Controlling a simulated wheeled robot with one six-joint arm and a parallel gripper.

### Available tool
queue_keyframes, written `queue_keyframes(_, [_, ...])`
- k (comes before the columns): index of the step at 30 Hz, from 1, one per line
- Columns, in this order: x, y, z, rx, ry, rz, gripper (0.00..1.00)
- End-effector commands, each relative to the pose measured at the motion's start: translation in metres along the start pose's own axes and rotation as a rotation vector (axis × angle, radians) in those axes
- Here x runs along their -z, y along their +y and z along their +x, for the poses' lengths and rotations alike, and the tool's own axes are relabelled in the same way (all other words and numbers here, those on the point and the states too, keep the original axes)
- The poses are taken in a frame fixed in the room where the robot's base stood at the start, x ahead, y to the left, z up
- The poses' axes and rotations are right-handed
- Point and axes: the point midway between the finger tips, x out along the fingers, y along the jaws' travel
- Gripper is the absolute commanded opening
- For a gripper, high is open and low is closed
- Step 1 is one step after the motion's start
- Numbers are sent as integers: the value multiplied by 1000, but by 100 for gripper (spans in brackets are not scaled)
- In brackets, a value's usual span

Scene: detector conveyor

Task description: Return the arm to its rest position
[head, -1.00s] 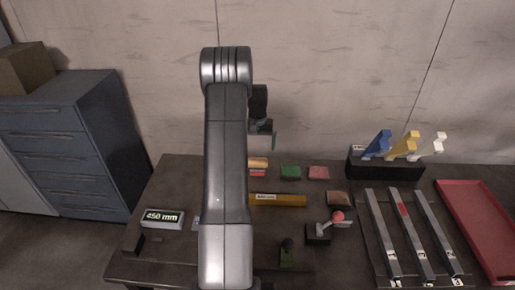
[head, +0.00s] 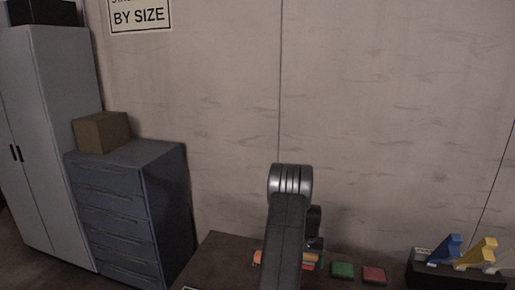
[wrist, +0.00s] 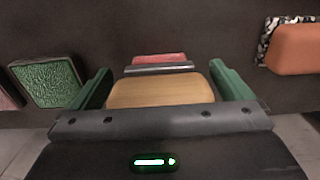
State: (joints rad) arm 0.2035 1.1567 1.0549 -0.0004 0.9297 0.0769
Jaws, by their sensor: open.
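My arm (head: 287,225) stands upright in the head view, over the dark table (head: 225,252). My gripper (wrist: 163,85) shows in the wrist view with its two green fingers spread apart. A tan wood-coloured block (wrist: 155,91) lies in view between the fingers, with a red block (wrist: 158,58) just beyond it. I cannot tell from this view how far the fingers are above the blocks. In the head view the gripper is mostly hidden behind the arm.
A green block (head: 342,269) and a red block (head: 374,274) lie right of the arm. A black stand (head: 425,275) holds blue and yellow pieces at far right. A blue drawer cabinet (head: 120,215) with a cardboard box (head: 102,132) stands left. The table's front is out of view.

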Motion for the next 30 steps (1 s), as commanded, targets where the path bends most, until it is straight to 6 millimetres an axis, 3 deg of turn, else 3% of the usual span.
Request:
queue_keyframes(6, [0,0,-32,0,2,0,99])
queue_keyframes(12, [0,0,-44,0,1,0,99])
queue_keyframes(23, [0,0,-44,0,0,0,99])
queue_keyframes(30, [0,0,-21,0,-3,0,99])
